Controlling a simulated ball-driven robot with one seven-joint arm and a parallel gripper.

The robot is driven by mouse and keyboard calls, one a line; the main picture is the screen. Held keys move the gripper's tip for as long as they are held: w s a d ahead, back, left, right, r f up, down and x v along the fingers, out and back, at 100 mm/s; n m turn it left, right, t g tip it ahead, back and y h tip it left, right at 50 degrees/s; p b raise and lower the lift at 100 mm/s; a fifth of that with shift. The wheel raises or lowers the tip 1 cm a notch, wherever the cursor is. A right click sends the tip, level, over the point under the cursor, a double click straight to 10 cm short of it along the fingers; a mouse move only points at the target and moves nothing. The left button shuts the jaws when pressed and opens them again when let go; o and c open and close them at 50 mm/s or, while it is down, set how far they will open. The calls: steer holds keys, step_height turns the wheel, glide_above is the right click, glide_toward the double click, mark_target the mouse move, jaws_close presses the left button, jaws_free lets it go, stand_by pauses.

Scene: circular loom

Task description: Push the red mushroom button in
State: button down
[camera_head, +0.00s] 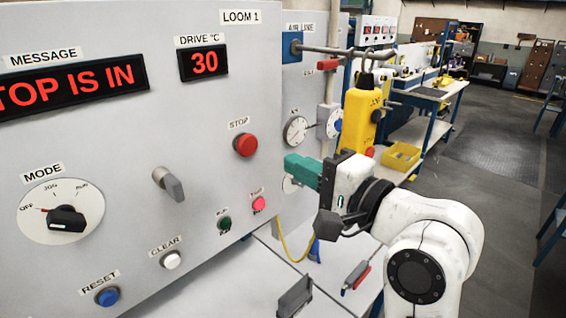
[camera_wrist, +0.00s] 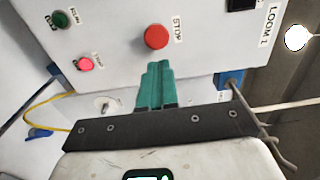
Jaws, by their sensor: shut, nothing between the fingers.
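The red mushroom button (camera_head: 245,145), labelled STOP, stands on the light grey panel (camera_head: 150,130). It also shows in the wrist view (camera_wrist: 156,37), just beyond my fingertips. My gripper (camera_head: 291,163) has green fingers, shut together and empty. In the head view they point left toward the panel, to the right of the button and a little lower. In the wrist view the fingertips (camera_wrist: 156,66) are lined up below the button, with a gap showing between. How far the button is pressed cannot be told from its look. The message display (camera_head: 70,85) shows "TOP IS IN", cut off at left.
A lit pink-red button (camera_head: 259,203) and a green button (camera_head: 224,223) sit below. A grey handle (camera_head: 170,185) juts from the panel. A yellow box (camera_head: 360,120) hangs behind my gripper, near a metal bar (camera_head: 345,50). Open floor lies at right.

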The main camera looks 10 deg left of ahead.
steer(key=shift+b+v, duration=0.4)
steer(key=shift+v, duration=2.05)
steer(key=s+d+f+n+g+h, duration=0.1)
steer(key=s+d+f+h, duration=0.2)
steer(key=f, duration=0.6)
steer(key=s+d+f+g+h, duration=0.1)
steer(key=d+f+h, duration=0.1)
steer(key=d+f, duration=0.5)
steer(key=s+d+f+n+h, duration=0.1)
steer(key=s+d+f+h, duration=0.15)
steer(key=f, duration=0.85)
steer(key=s+d+f+n+g+h, duration=0.1)
steer(key=s+d+f, duration=0.3)
steer(key=s, duration=0.4)
steer(key=s+d+f+n+g+h, duration=0.2)
steer(key=s+d+f+g+h, duration=0.1)
steer(key=s+f, duration=0.4)
steer(key=s+d+f+n+g+h, duration=0.2)
steer(key=s+d+f, duration=0.4)
steer(key=s, duration=0.3)
steer(key=shift+d+f+g+h, duration=0.2)
steer(key=shift+g+h, duration=0.25)
steer(key=shift+g, duration=0.55)
steer(key=shift+s, duration=0.1)
